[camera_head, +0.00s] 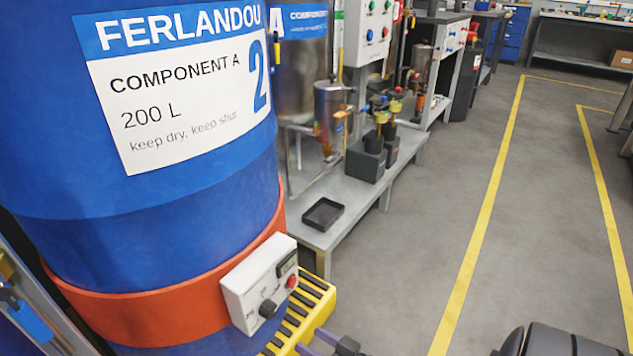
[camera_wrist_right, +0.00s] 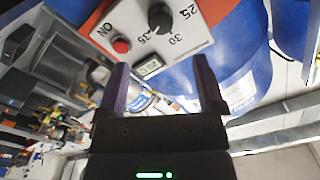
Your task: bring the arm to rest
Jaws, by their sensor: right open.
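My right gripper (camera_head: 314,343) shows at the bottom edge of the head view, below and right of the white control box (camera_head: 255,285). In the right wrist view the gripper (camera_wrist_right: 160,70) is open, with nothing between its dark purple fingers. The control box (camera_wrist_right: 150,25) lies beyond the fingertips, with a black knob (camera_wrist_right: 160,18), a red button (camera_wrist_right: 121,45) and a small display (camera_wrist_right: 148,67). I cannot tell the exact gap between fingers and box. My left gripper is not in view.
The box sits on an orange band (camera_head: 180,290) around a large blue drum (camera_head: 130,215). A yellow slatted platform (camera_head: 308,305) is under the drum. A grey bench (camera_head: 340,220) holds a black tray (camera_head: 323,214) and equipment.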

